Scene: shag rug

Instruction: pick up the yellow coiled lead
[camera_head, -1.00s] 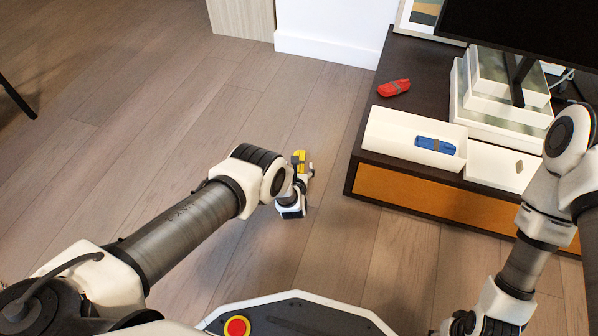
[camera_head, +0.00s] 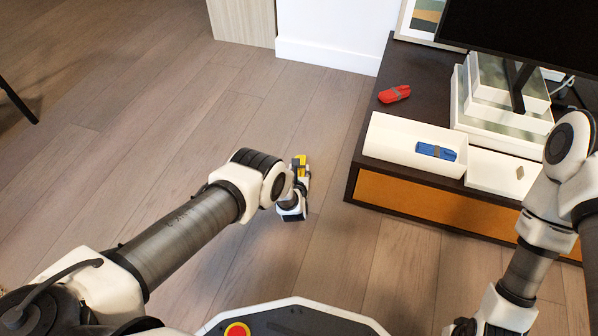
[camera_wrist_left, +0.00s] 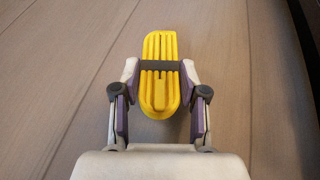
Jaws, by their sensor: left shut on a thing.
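The yellow coiled lead (camera_head: 300,161) is a flat, elongated bundle with a dark band around its middle. In the left wrist view the lead (camera_wrist_left: 160,102) lies lengthwise between the fingers, its far end pointing away over the floor. My left gripper (camera_head: 301,178) is low over the wooden floor, left of the dark cabinet. In the wrist view its fingertips (camera_wrist_left: 159,72) are shut on the lead from both sides at the band. I cannot tell whether the lead still touches the floor. My right arm shows at the lower right, but its fingers are outside the picture.
A dark low cabinet (camera_head: 358,188) with an orange front stands to the right. On it are a red bundle (camera_head: 394,94), a white tray (camera_head: 388,140) holding a blue bundle (camera_head: 436,151), white boxes and a monitor. The floor (camera_head: 170,130) to the left is open.

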